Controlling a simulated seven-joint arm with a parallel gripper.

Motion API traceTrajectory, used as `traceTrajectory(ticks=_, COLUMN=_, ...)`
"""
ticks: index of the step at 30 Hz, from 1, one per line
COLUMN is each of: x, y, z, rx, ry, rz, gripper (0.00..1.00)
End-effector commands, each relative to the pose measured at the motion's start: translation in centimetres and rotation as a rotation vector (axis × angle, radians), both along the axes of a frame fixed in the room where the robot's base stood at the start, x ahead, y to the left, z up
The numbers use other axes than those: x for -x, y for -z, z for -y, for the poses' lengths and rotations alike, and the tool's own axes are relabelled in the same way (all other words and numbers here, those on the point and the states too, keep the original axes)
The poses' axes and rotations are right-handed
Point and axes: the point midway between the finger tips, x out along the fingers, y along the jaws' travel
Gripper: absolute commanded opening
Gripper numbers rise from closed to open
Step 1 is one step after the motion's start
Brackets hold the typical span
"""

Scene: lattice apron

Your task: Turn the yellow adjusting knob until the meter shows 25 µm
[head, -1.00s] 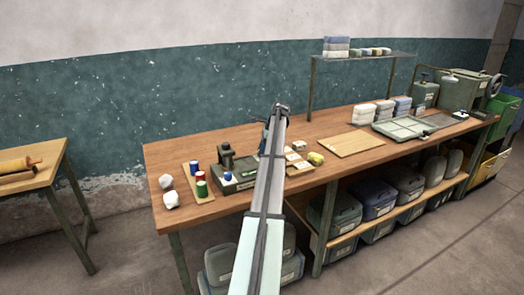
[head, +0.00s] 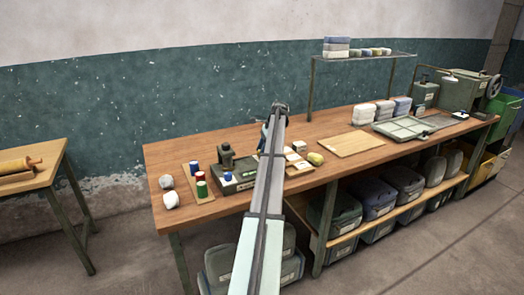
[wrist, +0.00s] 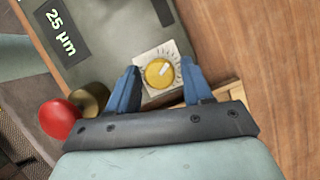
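The yellow adjusting knob (wrist: 159,72) sits on a square white dial plate (wrist: 168,52) with tick marks, and its white pointer line points up and right in the wrist view. The dark meter display (wrist: 61,34) reads "25 µm" in pale green figures. Both are on a grey-green instrument, whose body (head: 235,181) shows on the bench in the head view. My gripper (wrist: 160,66) is open. Its blue fingers stand on either side of the knob, with visible gaps, holding nothing. In the head view my arm hides the knob.
A red ball (wrist: 60,119) and a brass cylinder (wrist: 89,99) are left of my fingers in the wrist view. Spools (head: 201,188) and white lumps (head: 170,199) lie left on the bench. A bare wooden board (head: 352,144) lies to the right.

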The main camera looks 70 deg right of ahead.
Motion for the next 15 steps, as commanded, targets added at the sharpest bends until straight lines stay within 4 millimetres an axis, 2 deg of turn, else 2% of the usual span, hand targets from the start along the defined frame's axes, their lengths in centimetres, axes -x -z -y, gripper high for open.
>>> traceTrajectory(ticks=3, x=0.0, y=0.0, z=0.0, rx=0.0, ry=0.0, rz=0.0, gripper=0.6)
traceTrajectory(ticks=11, x=0.0, y=-0.1, z=0.0, rx=0.0, ry=0.0, rz=0.0, gripper=0.6)
traceTrajectory(ticks=15, x=0.3, y=-1.0, z=0.3, rx=0.0, ry=0.0, rz=0.0, gripper=0.6)
